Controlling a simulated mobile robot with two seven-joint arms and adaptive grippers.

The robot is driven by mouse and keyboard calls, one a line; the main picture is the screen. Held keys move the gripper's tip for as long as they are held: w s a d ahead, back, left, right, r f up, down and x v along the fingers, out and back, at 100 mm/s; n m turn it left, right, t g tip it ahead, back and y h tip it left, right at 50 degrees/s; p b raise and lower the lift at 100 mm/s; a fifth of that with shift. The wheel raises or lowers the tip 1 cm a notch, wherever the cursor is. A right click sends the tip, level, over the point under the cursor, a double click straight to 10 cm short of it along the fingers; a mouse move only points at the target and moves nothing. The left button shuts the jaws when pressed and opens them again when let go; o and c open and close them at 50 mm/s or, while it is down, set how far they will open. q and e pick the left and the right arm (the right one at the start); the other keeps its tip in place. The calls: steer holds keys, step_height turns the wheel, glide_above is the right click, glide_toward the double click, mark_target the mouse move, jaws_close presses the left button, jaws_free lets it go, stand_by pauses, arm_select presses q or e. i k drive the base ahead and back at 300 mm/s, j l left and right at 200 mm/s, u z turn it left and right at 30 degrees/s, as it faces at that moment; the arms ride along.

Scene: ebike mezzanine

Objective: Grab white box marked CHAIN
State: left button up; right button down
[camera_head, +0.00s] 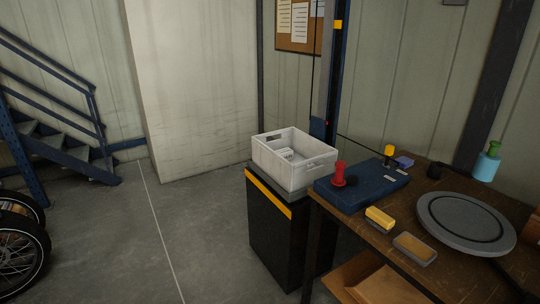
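The crate stands on a black cabinet (270,236) with a yellow stripe, left of the workbench. Neither of my grippers is in view.
The brown workbench (378,228) holds a blue case (366,188), a red knobbed item (339,174), a yellow block (379,218), a grey round plate (464,222) and a teal bottle (486,167). Bike wheels (22,255) and blue stairs (60,150) are at left. The middle floor is clear.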

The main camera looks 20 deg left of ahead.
mark_target(287, 153)
steer(key=i+j, duration=0.45)
steer(key=i, duration=0.2)
steer(key=i+j+u, duration=0.1)
steer(key=i+j, duration=0.4)
steer(key=i, duration=0.1)
